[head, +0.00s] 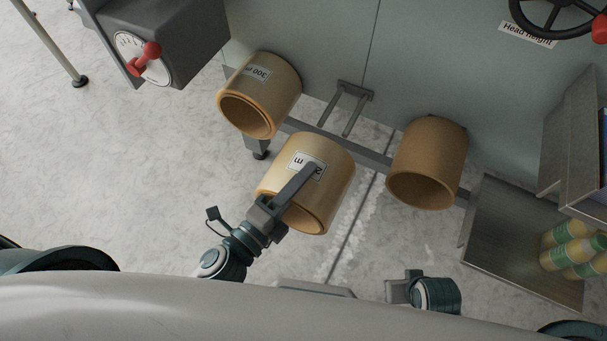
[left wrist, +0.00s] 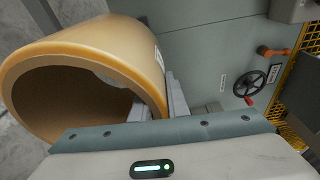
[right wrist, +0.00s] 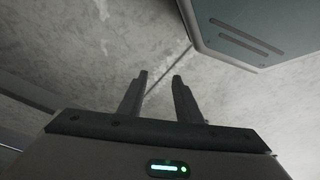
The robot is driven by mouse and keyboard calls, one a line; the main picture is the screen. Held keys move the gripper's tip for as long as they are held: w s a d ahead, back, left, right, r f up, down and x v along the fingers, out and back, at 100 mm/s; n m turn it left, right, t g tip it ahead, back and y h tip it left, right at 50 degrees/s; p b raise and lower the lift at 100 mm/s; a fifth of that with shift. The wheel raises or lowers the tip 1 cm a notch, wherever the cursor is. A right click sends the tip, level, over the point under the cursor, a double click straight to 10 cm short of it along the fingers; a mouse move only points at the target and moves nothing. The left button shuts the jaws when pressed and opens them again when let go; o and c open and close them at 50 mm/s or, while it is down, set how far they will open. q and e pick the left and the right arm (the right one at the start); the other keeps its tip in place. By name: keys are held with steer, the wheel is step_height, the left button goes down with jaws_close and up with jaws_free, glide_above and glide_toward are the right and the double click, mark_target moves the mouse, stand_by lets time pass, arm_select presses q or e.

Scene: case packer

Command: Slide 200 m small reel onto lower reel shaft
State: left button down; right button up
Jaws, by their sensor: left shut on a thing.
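A tan reel (head: 320,160) with a white label is held in front of the machine, tilted, its open end toward me. My left gripper (head: 303,188) is shut on its wall: one finger lies outside across the label, the other is inside the bore. The label is partly covered; an "m" shows. In the left wrist view the reel (left wrist: 110,42) fills the upper left, its bore open. A bracket with two parallel rods (head: 346,105) juts from the machine panel beyond the reel, bare and apart from it. My right gripper (right wrist: 158,85) is open and empty above the floor.
A reel labelled 300 m (head: 262,88) sits at left and another brown reel (head: 430,155) at right, both along the grey rail (head: 375,157). A grey box with a red knob (head: 148,58) stands upper left. A metal tray (head: 500,240) and bottles (head: 572,250) are at right.

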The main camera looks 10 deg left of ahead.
arm_select(q)
steer(key=shift+f+b, duration=0.35)
steer(key=shift+f, duration=0.05)
arm_select(e)
steer(key=shift+v, duration=1.25)
arm_select(q)
steer(key=shift+r, duration=0.1)
